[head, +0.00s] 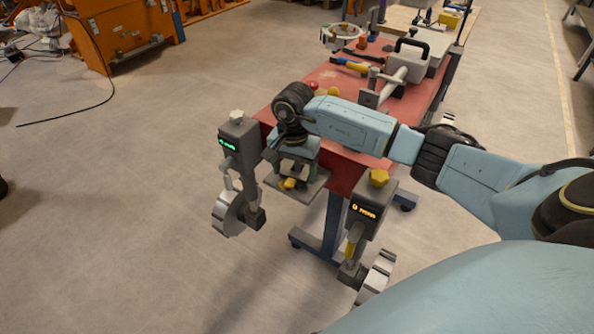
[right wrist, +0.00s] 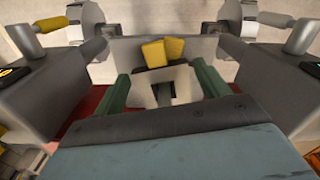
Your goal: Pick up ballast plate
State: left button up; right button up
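My right gripper (head: 294,173) points down over a small grey tray-like plate (head: 311,188) at the near end of the red cart. Its two green fingers stand wide apart in the right wrist view (right wrist: 162,80), with nothing visibly clamped between them. A small yellow piece (head: 289,184) lies on the grey plate; in the right wrist view it shows as two yellow blocks (right wrist: 163,52) just beyond the fingers. A pale, slotted part (right wrist: 165,88) shows between the fingers. I cannot tell which of these is the ballast plate. My left gripper is not in view.
Grey units with a green display (head: 238,140) and an amber display (head: 367,212) flank the gripper closely, each with a metal wheel below. The red cart top (head: 335,82) behind holds a grey case (head: 408,62) and tools. Open floor lies left.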

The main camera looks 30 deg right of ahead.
aim_at(294, 174)
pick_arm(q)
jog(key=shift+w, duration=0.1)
pick_arm(e)
jog(key=c, duration=0.7)
jog(key=shift+r, duration=0.15)
jog(key=shift+c, duration=0.2)
